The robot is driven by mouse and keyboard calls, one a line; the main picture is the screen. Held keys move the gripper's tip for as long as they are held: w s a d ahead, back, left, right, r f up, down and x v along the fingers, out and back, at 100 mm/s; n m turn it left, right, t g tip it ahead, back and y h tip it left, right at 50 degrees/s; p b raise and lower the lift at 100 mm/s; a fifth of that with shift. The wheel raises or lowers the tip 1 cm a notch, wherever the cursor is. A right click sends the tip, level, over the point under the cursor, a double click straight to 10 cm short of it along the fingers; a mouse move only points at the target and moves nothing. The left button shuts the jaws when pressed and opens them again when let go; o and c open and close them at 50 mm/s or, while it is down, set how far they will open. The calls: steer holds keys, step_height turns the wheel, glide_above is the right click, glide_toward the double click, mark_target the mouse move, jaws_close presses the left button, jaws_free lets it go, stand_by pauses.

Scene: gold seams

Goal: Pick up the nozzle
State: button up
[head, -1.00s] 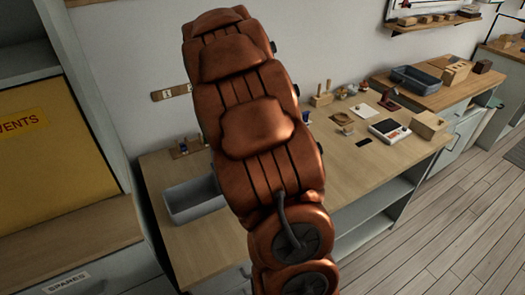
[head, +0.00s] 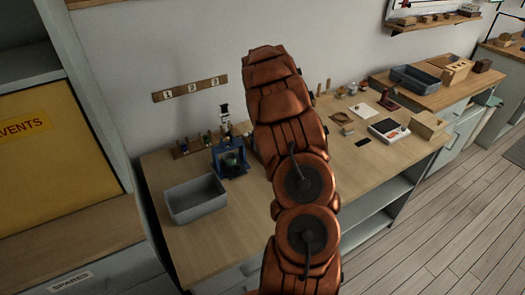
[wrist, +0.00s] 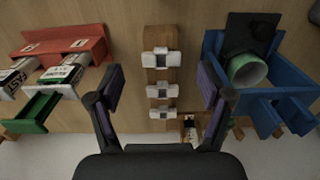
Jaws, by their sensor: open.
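No part is clearly marked as the nozzle, and I cannot tell which one it is. In the wrist view a wooden strip (wrist: 173,90) runs between my fingers, with several small white-and-dark pieces (wrist: 161,60) along it. My gripper (wrist: 159,72) is open and empty, one finger on each side of the strip. A blue frame (wrist: 217,80) with a black plate and a pale green hollow cylinder (wrist: 247,70) is right of it. In the head view the blue frame (head: 216,162) stands on the bench; my arm hides what is behind it.
A red rack (wrist: 90,48) with labelled white blocks and a green tray (wrist: 38,112) are left in the wrist view. A grey bin (head: 197,200) stands at the bench's left front. A white device (head: 388,131) and small items occupy its right. The front middle of the bench (head: 235,225) is clear.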

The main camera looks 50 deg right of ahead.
steer(key=shift+w+a+f+p, duration=0.1)
steer(key=shift+f+p, duration=1.25)
steer(key=shift+f, duration=1.7)
steer(key=shift+c, duration=0.4)
steer(key=c, duration=0.8)
